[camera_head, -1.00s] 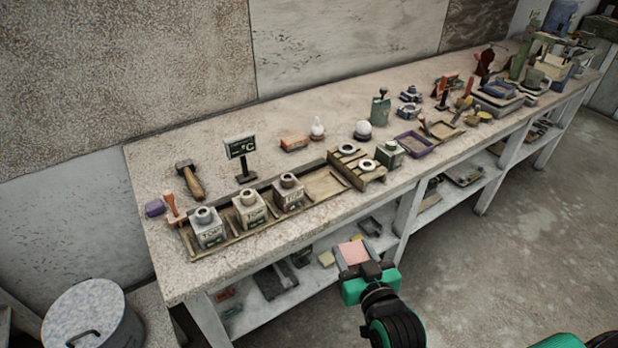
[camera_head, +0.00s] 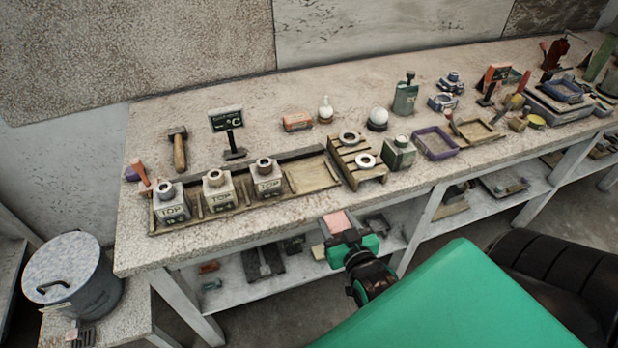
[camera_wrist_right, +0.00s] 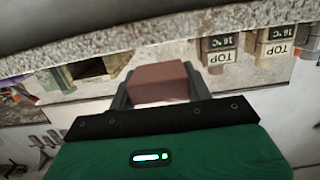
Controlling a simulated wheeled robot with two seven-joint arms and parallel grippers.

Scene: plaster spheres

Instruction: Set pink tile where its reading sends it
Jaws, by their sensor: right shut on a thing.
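My right gripper (camera_head: 343,232) is shut on the pink tile (camera_head: 337,222) in front of the bench edge. The right wrist view shows the tile (camera_wrist_right: 160,83) between the two fingers. A long wooden rack (camera_head: 243,211) near the front left of the bench holds grey blocks marked TOP, the left (camera_head: 171,204), middle (camera_head: 219,192) and right one (camera_head: 266,179), each with a round neck. Its right-hand bay (camera_head: 312,174) looks empty. A dark display sign (camera_head: 226,121) behind the rack shows °C; its number is not readable. My left gripper is not in view.
A slatted wooden stand (camera_head: 357,160) with pale rings, a green block (camera_head: 399,153) and a purple tray (camera_head: 435,142) stand right of the rack. A hammer (camera_head: 179,150) lies behind it. A lidded bin (camera_head: 71,273) stands at lower left. The bench's back strip is mostly clear.

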